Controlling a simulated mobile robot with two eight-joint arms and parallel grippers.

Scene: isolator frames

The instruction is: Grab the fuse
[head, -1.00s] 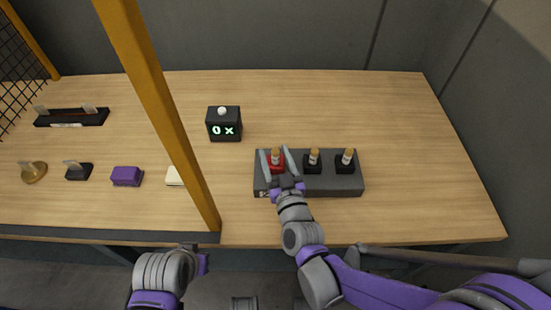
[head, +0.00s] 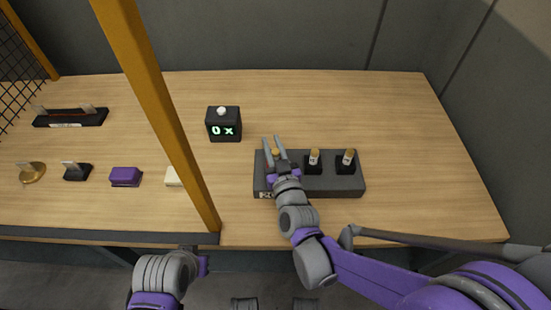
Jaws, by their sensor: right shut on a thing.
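A dark grey fuse block (head: 335,187) lies on the wooden table, right of the yellow post. Two fuses with tan tops stand in black holders, a middle one (head: 314,157) and a right one (head: 348,158). My right gripper (head: 273,147) is over the left end of the block, shut on the left fuse (head: 275,152), of which only the tan top shows between the fingers.
A black box (head: 223,124) with a lit display and white knob stands behind the block. A yellow post (head: 160,110) rises left of the block. Beyond it are a purple block (head: 125,177), a black bar (head: 71,117) and small parts. The table's right side is clear.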

